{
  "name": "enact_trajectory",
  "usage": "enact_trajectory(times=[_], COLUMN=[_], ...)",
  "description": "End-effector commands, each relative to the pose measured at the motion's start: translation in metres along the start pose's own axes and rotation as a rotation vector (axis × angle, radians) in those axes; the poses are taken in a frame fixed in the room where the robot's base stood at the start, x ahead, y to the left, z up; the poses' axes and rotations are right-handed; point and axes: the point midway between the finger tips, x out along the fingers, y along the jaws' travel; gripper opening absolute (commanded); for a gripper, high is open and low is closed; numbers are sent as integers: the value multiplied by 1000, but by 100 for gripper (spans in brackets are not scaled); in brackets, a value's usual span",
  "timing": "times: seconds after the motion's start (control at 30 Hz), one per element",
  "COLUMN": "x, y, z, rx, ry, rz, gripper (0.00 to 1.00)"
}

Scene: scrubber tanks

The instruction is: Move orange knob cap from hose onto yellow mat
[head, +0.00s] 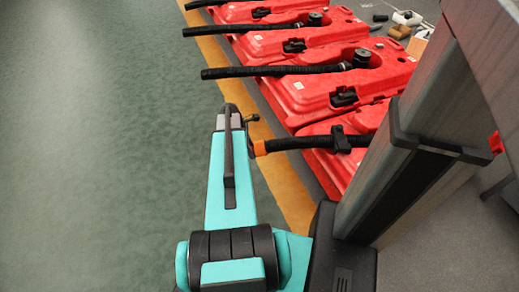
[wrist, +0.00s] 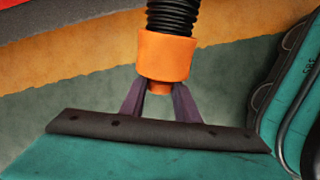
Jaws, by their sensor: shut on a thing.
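The orange knob cap (head: 259,148) sits on the end of a black ribbed hose (head: 300,142) that reaches out from the nearest red tank. In the wrist view the cap (wrist: 166,58) is upright in the picture, with the hose (wrist: 172,16) still in its top. My gripper (wrist: 160,102) is shut on the cap's narrow lower end, one purple finger on each side. In the head view my arm hides most of the gripper. A yellow strip (head: 285,190) runs along the floor below the hose; I cannot tell whether it is the mat.
Several red tanks (head: 330,92) with black hoses stand in a row to the right. A grey column (head: 425,110) rises at the right. Small loose items (head: 400,32) lie at the far right. The green floor (head: 95,150) at left is clear.

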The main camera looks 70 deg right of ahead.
Motion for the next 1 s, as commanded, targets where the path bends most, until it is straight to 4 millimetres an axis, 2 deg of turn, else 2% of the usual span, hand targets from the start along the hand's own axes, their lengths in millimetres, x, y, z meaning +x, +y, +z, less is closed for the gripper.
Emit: enact_trajectory(times=[1.0], x=[0], y=[0], z=[-18], rx=[0], ry=[3], rz=[0], gripper=[0])
